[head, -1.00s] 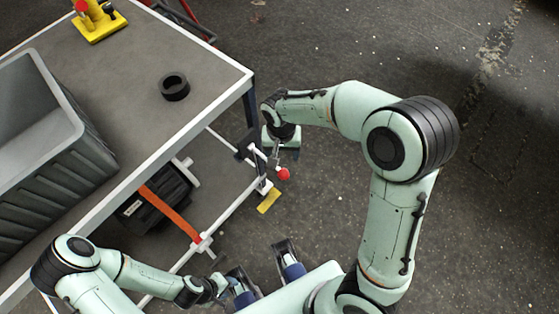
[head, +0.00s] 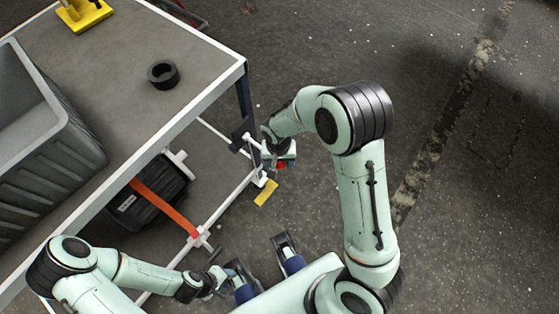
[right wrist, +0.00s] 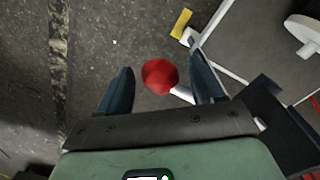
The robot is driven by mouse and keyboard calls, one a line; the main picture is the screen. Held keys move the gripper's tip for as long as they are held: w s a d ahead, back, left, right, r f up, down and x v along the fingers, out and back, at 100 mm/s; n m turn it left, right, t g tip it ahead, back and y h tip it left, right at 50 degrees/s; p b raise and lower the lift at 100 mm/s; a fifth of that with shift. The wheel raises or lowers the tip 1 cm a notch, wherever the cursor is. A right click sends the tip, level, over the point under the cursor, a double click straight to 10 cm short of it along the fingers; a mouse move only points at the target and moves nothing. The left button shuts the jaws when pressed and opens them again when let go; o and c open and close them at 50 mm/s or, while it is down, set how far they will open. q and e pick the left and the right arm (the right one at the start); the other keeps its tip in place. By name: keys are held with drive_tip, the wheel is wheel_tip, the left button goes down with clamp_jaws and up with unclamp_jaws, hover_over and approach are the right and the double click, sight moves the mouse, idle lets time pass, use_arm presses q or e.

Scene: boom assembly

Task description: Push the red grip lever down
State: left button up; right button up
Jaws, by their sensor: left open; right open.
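The red grip lever's round red knob (right wrist: 160,76) shows in the right wrist view, with a short pale shaft running from it toward the lower right. My right gripper (right wrist: 161,64) is open, with one finger on each side of the knob. Whether it touches the knob is unclear. In the head view, only a little of the red knob (head: 281,164) shows beneath my right gripper (head: 279,157), beside the cart's corner. My left gripper (head: 219,279) is open and empty at the lower middle of the head view, away from the lever.
A grey-topped cart (head: 120,110) with a white frame carries a grey bin (head: 60,150), a black ring (head: 163,75) and a yellow-based device (head: 84,15). A black case (head: 150,203) with an orange strap sits below. Open floor lies to the right.

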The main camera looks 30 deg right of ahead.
drive_tip(key=shift+c, duration=0.3)
clamp_jaws()
use_arm(q)
drive_tip(key=shift+f, duration=0.1)
use_arm(e)
drive_tip(key=shift+d+f, duration=0.1)
